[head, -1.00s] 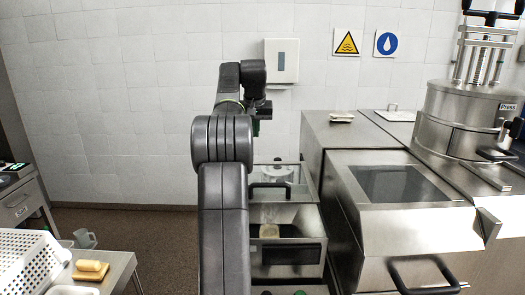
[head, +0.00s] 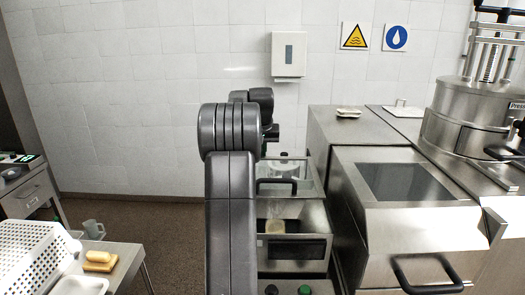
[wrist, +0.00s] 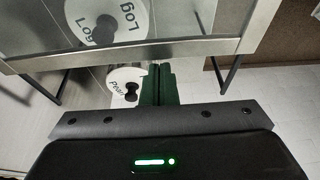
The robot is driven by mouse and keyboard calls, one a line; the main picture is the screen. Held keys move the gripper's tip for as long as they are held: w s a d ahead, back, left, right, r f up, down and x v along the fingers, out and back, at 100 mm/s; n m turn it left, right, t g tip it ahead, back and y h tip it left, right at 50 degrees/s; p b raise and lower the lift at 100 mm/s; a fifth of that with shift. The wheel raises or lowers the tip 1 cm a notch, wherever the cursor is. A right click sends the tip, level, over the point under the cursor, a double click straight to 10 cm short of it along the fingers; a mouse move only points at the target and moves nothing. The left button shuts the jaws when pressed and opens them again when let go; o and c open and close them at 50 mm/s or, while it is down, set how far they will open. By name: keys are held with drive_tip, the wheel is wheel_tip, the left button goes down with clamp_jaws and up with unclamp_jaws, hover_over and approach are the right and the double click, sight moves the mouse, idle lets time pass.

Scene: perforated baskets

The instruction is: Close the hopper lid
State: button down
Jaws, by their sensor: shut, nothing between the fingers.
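The hopper (head: 310,215) is a steel box with a clear-fronted upper part, just right of my arm in the head view. A glass panel in a steel frame, which looks like its lid, stands raised at the back with a black handle (head: 276,187). My gripper (head: 271,135) is above and behind the panel, partly hidden by my arm. In the wrist view my green fingers (wrist: 158,84) are together and empty, close to the steel frame edge (wrist: 130,53). I cannot tell whether they touch it.
White discs marked Log (wrist: 112,18) and Pearl (wrist: 127,85) show in the wrist view. A large steel machine (head: 400,215) stands to the right, with a press (head: 465,115) beyond. A white perforated basket (head: 35,255) is at left. Floor between is clear.

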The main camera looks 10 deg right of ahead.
sight(262, 174)
drive_tip(key=shift+s+f, duration=0.1)
drive_tip(key=shift+s, duration=0.3)
drive_tip(key=shift+s+a+b, duration=0.15)
drive_tip(key=shift+s+b, duration=0.15)
drive_tip(key=shift+b, duration=0.1)
drive_tip(key=s+b, duration=0.1)
drive_tip(key=s, duration=0.3)
drive_tip(key=s+a+b, duration=0.1)
drive_tip(key=s+b, duration=0.1)
drive_tip(key=s, duration=0.2)
drive_tip(key=s+a+b, duration=0.1)
drive_tip(key=s+b, duration=0.1)
drive_tip(key=s, duration=0.2)
drive_tip(key=shift+a, duration=0.2)
drive_tip(key=shift+s, duration=0.1)
drive_tip(key=shift+f, duration=0.15)
drive_tip(key=d+v, duration=0.1)
drive_tip(key=v, duration=1.3)
drive_tip(key=shift+a+b, duration=0.3)
drive_tip(key=shift+a, duration=0.15)
